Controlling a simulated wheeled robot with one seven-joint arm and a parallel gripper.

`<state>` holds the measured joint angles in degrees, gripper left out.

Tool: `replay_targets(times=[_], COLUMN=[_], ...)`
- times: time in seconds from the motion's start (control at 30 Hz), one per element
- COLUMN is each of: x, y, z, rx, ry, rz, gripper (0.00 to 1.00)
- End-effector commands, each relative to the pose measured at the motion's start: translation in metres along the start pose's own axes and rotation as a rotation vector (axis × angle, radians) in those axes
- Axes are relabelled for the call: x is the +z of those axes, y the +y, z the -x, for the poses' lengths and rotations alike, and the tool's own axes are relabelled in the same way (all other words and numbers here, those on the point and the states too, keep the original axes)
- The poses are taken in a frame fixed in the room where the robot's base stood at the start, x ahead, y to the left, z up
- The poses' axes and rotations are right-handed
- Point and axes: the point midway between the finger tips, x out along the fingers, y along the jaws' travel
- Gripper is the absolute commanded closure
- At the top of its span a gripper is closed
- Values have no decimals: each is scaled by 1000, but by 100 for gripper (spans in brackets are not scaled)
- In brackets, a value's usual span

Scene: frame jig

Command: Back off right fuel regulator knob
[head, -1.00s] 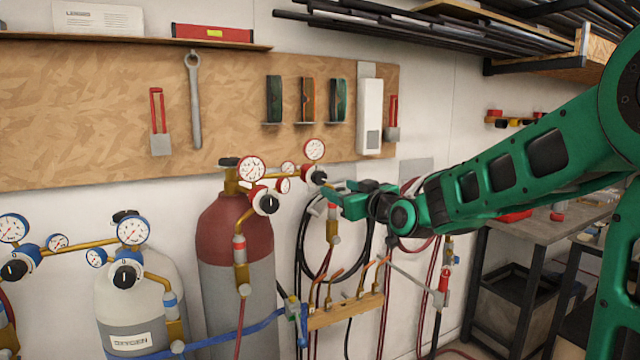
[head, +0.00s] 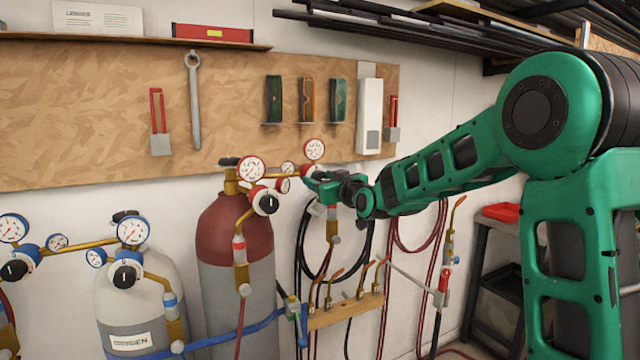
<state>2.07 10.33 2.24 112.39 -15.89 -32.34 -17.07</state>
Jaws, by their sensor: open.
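The right fuel regulator has a white-faced, red-rimmed gauge (head: 314,149) above and a second, smaller gauge (head: 288,169) to its left. A bit of its red body (head: 309,171) shows just above my gripper (head: 313,183). Its black knob is mostly or wholly hidden behind the gripper's fingers. My green and black gripper is open and at the regulator, reaching in from the right. I cannot tell whether the fingers are around the knob or touching it. The left fuel regulator's black knob (head: 267,204) is in plain view, left of the gripper.
A dark red and grey cylinder (head: 222,235) stands left of the gripper, with an oxygen cylinder (head: 128,295) farther left. Hoses (head: 370,235) hang below the gripper. A wooden torch rack (head: 345,311) sits under it. Metal bars (head: 430,28) lie on a rack above my arm.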

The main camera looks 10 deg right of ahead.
Motion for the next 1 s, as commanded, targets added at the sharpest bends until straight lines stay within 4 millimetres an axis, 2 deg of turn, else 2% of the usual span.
replay_targets(times=[0.2,0.23,0.4,0.77,1.0], x=[0,0,0,0,0], y=[0,0,0,0,-1], z=[0,0,0,0,0], rx=[0,0,0,0,-1], ry=[0,0,0,0,0], rz=[0,0,0,42,183], gripper=[49,51,90,90,90])
